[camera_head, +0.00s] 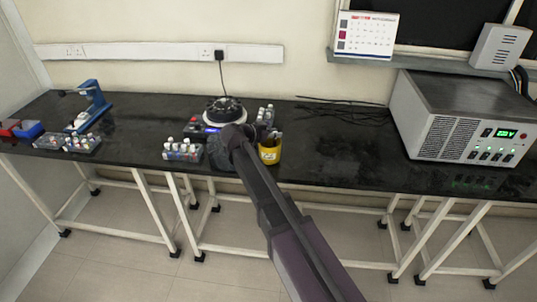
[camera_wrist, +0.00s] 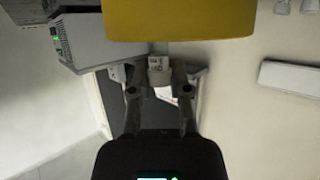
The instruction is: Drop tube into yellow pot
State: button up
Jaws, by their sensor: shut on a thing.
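The yellow pot (camera_head: 270,154) stands on the black bench in the head view, just right of my arm's end, with dark items sticking out of its top. In the wrist view the yellow pot (camera_wrist: 180,22) fills the upper middle, close beyond my fingertips. My gripper (camera_wrist: 158,76) is shut on a small pale tube (camera_wrist: 157,63) with dark print, held between the fingertips. The tube appears just short of the pot's edge in that view; I cannot tell its height against the rim. In the head view my arm hides the fingers and the tube.
A round dark device (camera_head: 224,110) stands behind my arm's end. Racks of small bottles (camera_head: 182,152) sit left of it, with another rack (camera_head: 82,143) further left. A large grey power unit (camera_head: 460,118) stands at right. The bench between pot and unit is mostly clear.

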jog(key=shift+f, duration=0.15)
jog(key=o, duration=0.8)
jog(key=shift+c, duration=0.2)
notch_tip(320, 180, up, 6)
jog(key=p, duration=0.6)
jog(key=shift+r+p, duration=0.3)
jog(key=shift+r, duration=0.05)
jog(key=shift+r, duration=0.1)
jog(key=shift+w+r+p, duration=0.1)
jog(key=shift+r+p, duration=0.55)
jog(key=shift+p, duration=0.15)
jog(key=shift+r+p, duration=0.3)
jog(key=shift+r, duration=0.05)
